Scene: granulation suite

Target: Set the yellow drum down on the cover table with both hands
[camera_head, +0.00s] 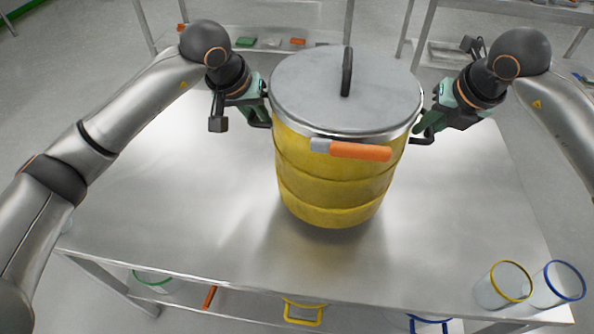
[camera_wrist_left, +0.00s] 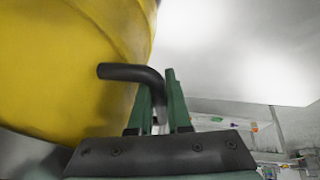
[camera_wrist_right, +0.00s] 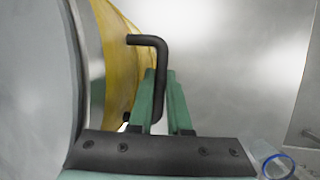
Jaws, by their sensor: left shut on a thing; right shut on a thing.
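The yellow drum (camera_head: 330,180) is upright over the middle of the steel cover table (camera_head: 170,215). It has a grey lid with a black handle and an orange-handled clamp on the front rim. A soft shadow lies beneath it; I cannot tell whether its base touches the tabletop. My left gripper (camera_head: 258,108) is shut on the drum's left black side handle (camera_wrist_left: 130,72). My right gripper (camera_head: 428,124) is shut on the right black side handle (camera_wrist_right: 158,62). Both wrist views show the handles between the green fingers. The drum's far side is hidden.
A yellow-rimmed clear container (camera_head: 503,287) and a blue-rimmed one (camera_head: 558,285) stand at the table's front right corner. More rimmed containers sit below the front edge. Shelving with small items is behind. The tabletop around the drum is bare.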

